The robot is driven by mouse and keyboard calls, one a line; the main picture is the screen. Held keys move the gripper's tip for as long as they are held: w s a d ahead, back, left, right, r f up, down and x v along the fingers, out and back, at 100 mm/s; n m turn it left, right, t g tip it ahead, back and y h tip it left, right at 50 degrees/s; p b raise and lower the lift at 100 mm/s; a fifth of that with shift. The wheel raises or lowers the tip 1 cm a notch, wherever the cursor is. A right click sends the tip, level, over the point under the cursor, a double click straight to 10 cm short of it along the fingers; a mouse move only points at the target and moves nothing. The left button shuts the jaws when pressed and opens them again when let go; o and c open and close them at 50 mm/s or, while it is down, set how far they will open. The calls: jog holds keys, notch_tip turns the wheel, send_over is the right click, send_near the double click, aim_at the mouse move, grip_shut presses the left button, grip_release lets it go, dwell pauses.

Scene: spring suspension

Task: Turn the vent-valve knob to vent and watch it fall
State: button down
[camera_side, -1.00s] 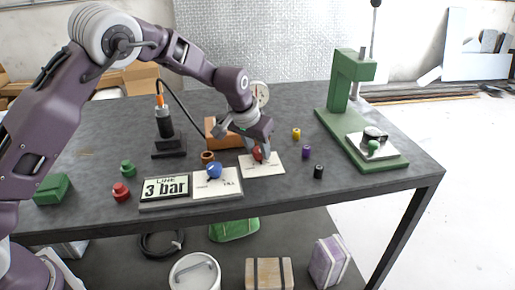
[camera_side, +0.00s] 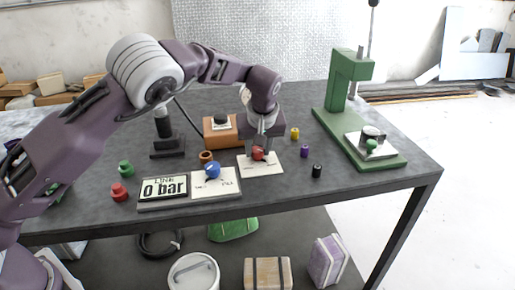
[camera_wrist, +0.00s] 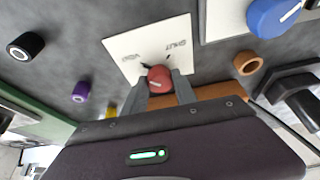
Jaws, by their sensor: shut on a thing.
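The red vent-valve knob (camera_side: 258,153) sits on a white plate (camera_side: 268,168) at the table's middle. In the wrist view the red knob (camera_wrist: 159,76) has a short white line on it, and its plate (camera_wrist: 135,48) bears upside-down lettering, with SHUT on one side and what looks like VENT on the other. My gripper (camera_side: 260,148) points down and is shut on the knob, one finger at each side. The line display (camera_side: 165,188) reads 0 bar.
A blue knob (camera_side: 212,171) on a white plate stands just left of the red one. An orange block (camera_side: 212,136) with a black-topped part is behind. Small yellow, purple and black pieces lie to the right, before a green press (camera_side: 340,85).

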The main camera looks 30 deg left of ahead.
dwell(0.4)
jog(key=c, duration=1)
grip_release()
jog(key=v, duration=0.7)
jog(key=shift+r, duration=0.1)
